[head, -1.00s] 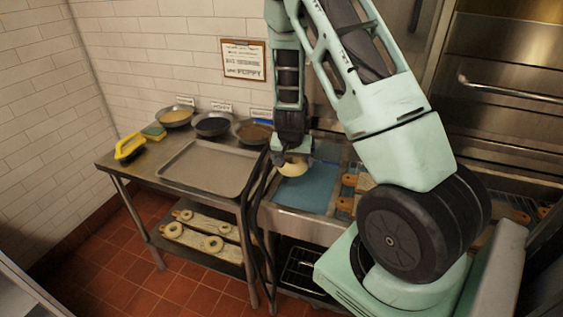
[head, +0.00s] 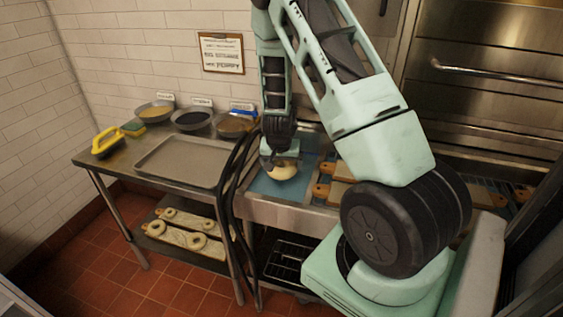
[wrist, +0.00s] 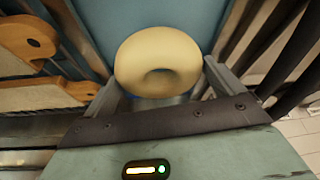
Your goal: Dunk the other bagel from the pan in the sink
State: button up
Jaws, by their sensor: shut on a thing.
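A pale bagel (head: 284,170) is held in my gripper (head: 282,160), just above the blue surface in the sink (head: 300,192). In the wrist view the bagel (wrist: 158,62) sits between the fingers of my gripper (wrist: 160,95), with its hole facing the camera. The blue of the sink (wrist: 190,17) shows behind it. I cannot tell whether the bagel touches the blue surface. No pan with bagels in it can be made out; the flat tray (head: 182,162) on the left counter is empty.
Boards with bagels (head: 180,236) lie on the shelf below. Wooden boards (head: 335,190) lie right of the sink.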

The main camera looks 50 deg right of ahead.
notch_tip(320, 180, down, 11)
jog(key=b, duration=0.8)
jog(key=shift+b, duration=0.3)
jog(key=shift+r, duration=0.15)
dwell(0.6)
notch_tip(320, 180, up, 13)
jog(key=p, duration=1)
jog(key=shift+p, duration=0.35)
